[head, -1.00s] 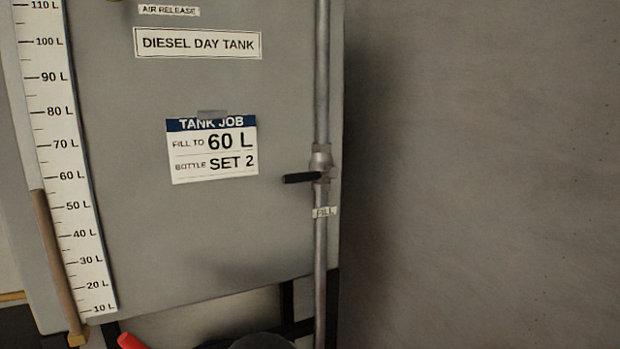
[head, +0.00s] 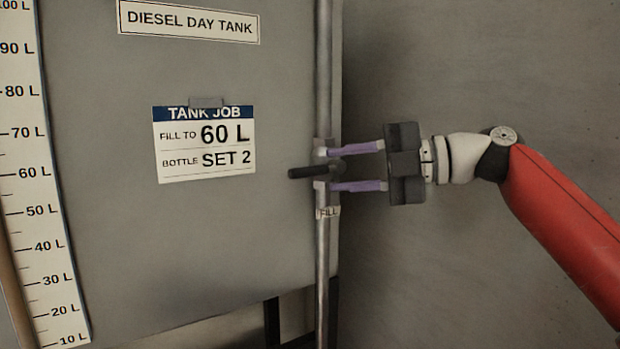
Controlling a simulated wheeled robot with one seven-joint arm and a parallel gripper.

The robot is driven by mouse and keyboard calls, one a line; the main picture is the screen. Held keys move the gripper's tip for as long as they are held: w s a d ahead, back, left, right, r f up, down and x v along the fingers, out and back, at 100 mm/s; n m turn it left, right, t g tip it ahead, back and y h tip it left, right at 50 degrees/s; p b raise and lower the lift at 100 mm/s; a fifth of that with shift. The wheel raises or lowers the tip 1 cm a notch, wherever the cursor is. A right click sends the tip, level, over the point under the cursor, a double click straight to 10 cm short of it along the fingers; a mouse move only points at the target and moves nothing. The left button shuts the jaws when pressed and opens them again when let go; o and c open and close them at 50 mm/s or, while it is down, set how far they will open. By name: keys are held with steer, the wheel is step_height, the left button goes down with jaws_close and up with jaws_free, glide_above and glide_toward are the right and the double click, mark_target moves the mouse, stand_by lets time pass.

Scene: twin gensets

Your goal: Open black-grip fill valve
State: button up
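The fill valve's black grip (head: 310,172) sticks out to the left from a grey vertical pipe (head: 323,260) in the head view. It lies about level, across the pipe. A small FILL label (head: 328,212) is on the pipe just below the valve. My gripper (head: 325,170) reaches in from the right with its two purple fingers apart, one above and one below the valve's level. The fingertips overlap the pipe in the picture. The gap between them is wide, and I see no contact with the grip; their depth relative to the valve is hard to tell.
The grey diesel day tank (head: 230,245) fills the left behind the pipe. A level scale (head: 40,220) with a brown column stands at its left edge. A TANK JOB card (head: 205,150) reads fill to 60 L, bottle set 2. A bare wall (head: 480,60) is at right.

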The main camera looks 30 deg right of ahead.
mark_target(315, 171)
steer(key=x, duration=0.7)
steer(key=shift+w+a, duration=0.3)
steer(key=shift+c, duration=0.5)
jaws_close()
